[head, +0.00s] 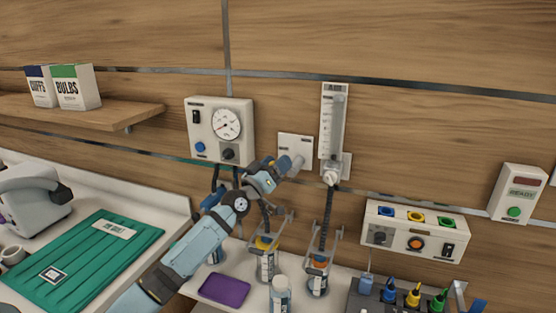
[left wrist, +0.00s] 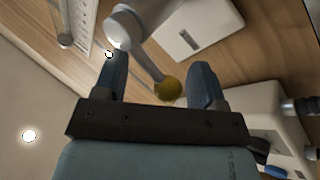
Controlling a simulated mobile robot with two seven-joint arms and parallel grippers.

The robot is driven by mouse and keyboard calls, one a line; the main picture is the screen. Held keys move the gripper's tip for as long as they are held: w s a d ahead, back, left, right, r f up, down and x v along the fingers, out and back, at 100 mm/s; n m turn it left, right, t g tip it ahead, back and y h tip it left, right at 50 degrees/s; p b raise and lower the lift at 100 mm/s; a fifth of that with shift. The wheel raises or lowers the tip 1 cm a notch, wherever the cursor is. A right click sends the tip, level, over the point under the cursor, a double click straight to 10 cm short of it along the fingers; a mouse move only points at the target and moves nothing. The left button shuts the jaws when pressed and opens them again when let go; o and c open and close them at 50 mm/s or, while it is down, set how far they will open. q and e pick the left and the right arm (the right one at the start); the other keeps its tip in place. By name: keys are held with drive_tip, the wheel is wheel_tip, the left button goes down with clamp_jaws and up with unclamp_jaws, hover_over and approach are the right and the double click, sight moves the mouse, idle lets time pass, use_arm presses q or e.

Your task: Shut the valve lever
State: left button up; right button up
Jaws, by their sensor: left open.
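The valve is a grey cylindrical body (head: 298,160) on a pale wall plate (head: 293,142), in the middle of the head view. In the left wrist view the valve lever (left wrist: 150,62) is a thin grey arm running from the valve body (left wrist: 124,28) to a yellow round knob (left wrist: 168,89). My left gripper (head: 277,167) is at the valve in the head view and hides the lever there. In the left wrist view this gripper (left wrist: 157,70) is open. The knob appears between its fingers, nearer the right one; I cannot tell whether they touch. My right gripper is not in view.
A gauge box (head: 221,131) is left of the valve, and a flowmeter (head: 333,122) is close on its right. Hanging bottles, including one with a yellow cap (head: 266,262), are below. A button panel (head: 414,232) is at right.

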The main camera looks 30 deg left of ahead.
use_arm(q)
drive_tip(key=shift+w+r, duration=0.1)
drive_tip(key=shift+w, duration=0.35)
drive_tip(key=shift+c, duration=0.5)
drive_tip(key=c, duration=0.8)
drive_tip(key=shift+s+f+n+y+b, duration=0.1)
drive_tip(key=shift+f+n+y+b, duration=0.2)
drive_tip(key=shift+f+n+b, duration=0.25)
drive_tip(key=shift+c, duration=0.2)
drive_tip(key=n, duration=0.1)
drive_tip(key=n+t+y, duration=0.1)
drive_tip(key=n, duration=0.1)
drive_tip(key=shift+a+f+y+b, duration=0.1)
drive_tip(key=shift+f+y+b, duration=0.15)
drive_tip(key=shift+y+b, duration=0.05)
drive_tip(key=o, duration=0.8)
drive_tip(key=shift+o, duration=0.7)
drive_tip(key=shift+r, duration=0.1)
